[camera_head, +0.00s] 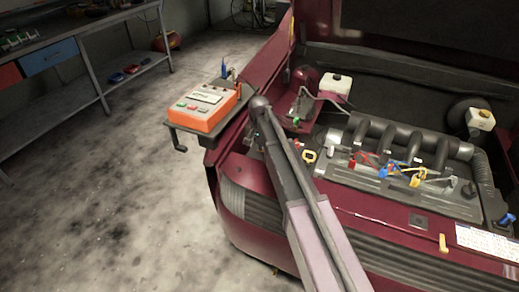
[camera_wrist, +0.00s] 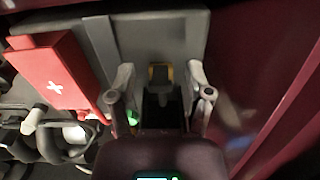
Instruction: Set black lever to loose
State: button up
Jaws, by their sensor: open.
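In the wrist view, my gripper (camera_wrist: 160,72) is open, one finger on each side of a small dark lever-like piece (camera_wrist: 160,76). That piece has yellowish edges and stands at a black recess on a grey panel (camera_wrist: 188,30). A gap shows between it and each finger, and I see no grip on it. Its setting and any label are not readable. The body of my wrist hides the lower part of the panel. In the head view, my arm reaches toward the vehicle's left front corner, and I cannot clearly make out the gripper or the black lever there.
An orange device (camera_head: 205,108) sits on a side tray. The engine (camera_head: 395,150) carries coloured parts. A workbench (camera_head: 75,35) stands at left; the floor between is clear.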

dwell(0.3)
grip_shut()
jog(key=shift+w, duration=0.15)
jog(key=shift+w+d+g+y, duration=0.1)
jog(key=shift+w+g+y, duration=0.25)
jog(key=shift+g, duration=0.55)
jog(key=shift+w+g+y+b, duration=0.25)
jog(key=shift+g+b, duration=0.1)
jog(key=shift+g, duration=0.35)
jog(key=shift+s+d+r+g, duration=0.1)
jog(key=shift+g, duration=0.2)
